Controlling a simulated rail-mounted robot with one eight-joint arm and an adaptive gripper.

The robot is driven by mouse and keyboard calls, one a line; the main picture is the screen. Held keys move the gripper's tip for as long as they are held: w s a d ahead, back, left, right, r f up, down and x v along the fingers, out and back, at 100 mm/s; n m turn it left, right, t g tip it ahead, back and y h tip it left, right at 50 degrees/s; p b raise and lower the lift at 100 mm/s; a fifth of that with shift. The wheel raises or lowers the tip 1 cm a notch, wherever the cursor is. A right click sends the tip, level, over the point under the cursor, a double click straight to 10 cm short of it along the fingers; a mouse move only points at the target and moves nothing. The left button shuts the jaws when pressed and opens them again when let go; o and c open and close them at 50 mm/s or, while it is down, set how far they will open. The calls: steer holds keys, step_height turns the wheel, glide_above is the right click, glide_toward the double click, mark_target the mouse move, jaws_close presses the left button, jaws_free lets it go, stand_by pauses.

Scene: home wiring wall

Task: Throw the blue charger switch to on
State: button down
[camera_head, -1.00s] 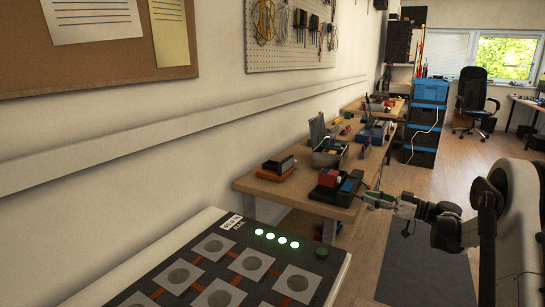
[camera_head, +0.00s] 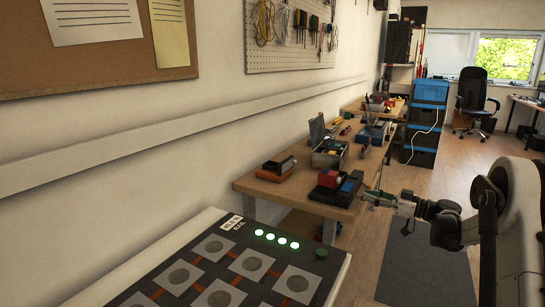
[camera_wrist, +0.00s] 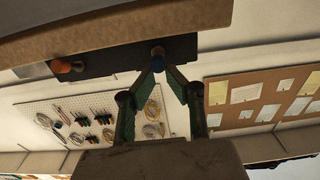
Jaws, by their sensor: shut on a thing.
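An orange-red knob (camera_wrist: 62,66) sits on the same strip to the left, apart from my fingers. In the head view my gripper (camera_head: 366,194) is at the front edge of the workbench, beside the red and blue boxes. The switch is too small to make out there, and its on or off position cannot be told.
A panel with lit green lamps (camera_head: 281,240) stands in the foreground. Blue-lidded crates (camera_head: 424,119) stand farther back. The floor beside the bench is clear.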

steer(key=shift+w+a+r, duration=0.15)
steer(key=shift+a+r, duration=0.05)
steer(key=shift+r, duration=0.15)
stand_by(0.3)
steer(key=shift+a+r, duration=0.15)
steer(key=shift+r, duration=0.05)
steer(key=shift+w+a+r, duration=0.15)
steer(key=shift+a+r, duration=0.05)
steer(key=shift+r, duration=0.05)
stand_by(0.5)
steer(key=c, duration=2.4)
jaws_free()
steer(key=shift+c, duration=0.2)
steer(key=o, duration=0.5)
steer(key=v, duration=1.2)
